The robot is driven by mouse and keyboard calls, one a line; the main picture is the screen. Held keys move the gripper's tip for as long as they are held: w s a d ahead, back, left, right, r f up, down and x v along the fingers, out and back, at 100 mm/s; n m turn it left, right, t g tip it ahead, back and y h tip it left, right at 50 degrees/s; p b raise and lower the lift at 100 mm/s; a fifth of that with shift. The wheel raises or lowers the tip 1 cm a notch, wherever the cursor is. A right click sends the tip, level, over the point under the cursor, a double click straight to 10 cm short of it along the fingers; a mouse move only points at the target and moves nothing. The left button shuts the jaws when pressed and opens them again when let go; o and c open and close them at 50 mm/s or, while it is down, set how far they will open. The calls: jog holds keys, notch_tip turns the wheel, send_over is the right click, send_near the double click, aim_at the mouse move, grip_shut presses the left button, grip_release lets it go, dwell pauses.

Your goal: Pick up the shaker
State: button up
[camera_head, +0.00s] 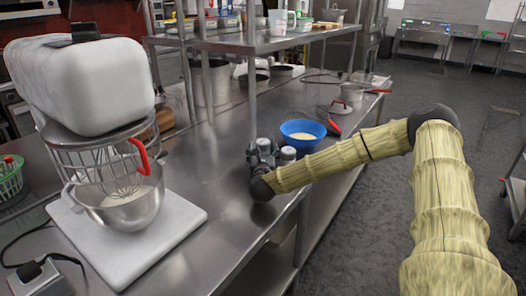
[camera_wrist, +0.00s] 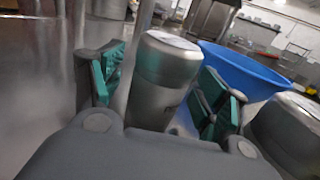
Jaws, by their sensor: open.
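A metal shaker (camera_wrist: 163,75) with a pale top stands upright between the two green-padded fingers of my gripper (camera_wrist: 160,92) in the wrist view. The fingers are apart, one on each side of it; I see a gap at the left finger and cannot tell whether the right finger touches it. A second metal shaker (camera_wrist: 290,130) stands to the right, outside the fingers. In the head view my gripper (camera_head: 261,158) is low over the steel counter, and the shakers (camera_head: 288,153) show beside it, partly hidden by the gripper.
A blue bowl (camera_head: 303,132) stands just behind the shakers. A pan with a red handle (camera_head: 352,91) is farther along the counter (camera_head: 222,150). A stand mixer (camera_head: 85,90) on a white board is at left. A raised shelf (camera_head: 262,40) runs above the counter's back.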

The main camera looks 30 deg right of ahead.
jog(key=shift+w+d, duration=0.2)
jog(key=shift+w, duration=0.05)
jog(key=c, duration=1.2)
jog(key=shift+c, duration=0.2)
